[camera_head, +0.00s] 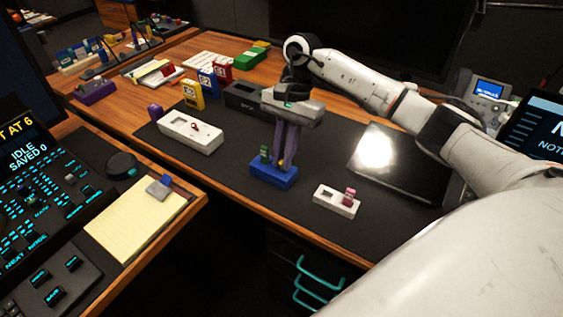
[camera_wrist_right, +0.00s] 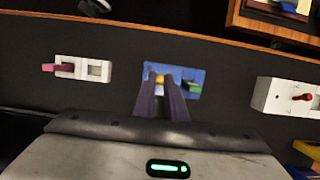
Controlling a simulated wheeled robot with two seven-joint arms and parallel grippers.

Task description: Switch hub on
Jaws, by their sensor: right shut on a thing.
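A small blue box (camera_head: 274,177) stands on the dark mat, with a green block (camera_head: 265,153) on its left part and a small yellow piece (camera_head: 281,163) on its top. The blue box also shows in the right wrist view (camera_wrist_right: 176,73), with the green block (camera_wrist_right: 192,87) to the right. My right gripper (camera_head: 284,158) points down at the blue box from above. Its purple fingers are shut on the yellow piece (camera_wrist_right: 159,79), which shows between the fingertips; they partly hide it. No label naming the hub is readable. My left gripper is not in view.
A white box with a red lever (camera_head: 194,125) stands left of the blue box. A small white box with a pink knob (camera_head: 349,196) stands right. A dark flat panel (camera_head: 398,165) lies farther right. Coloured blocks (camera_head: 208,83) and a dark box (camera_head: 243,95) stand behind.

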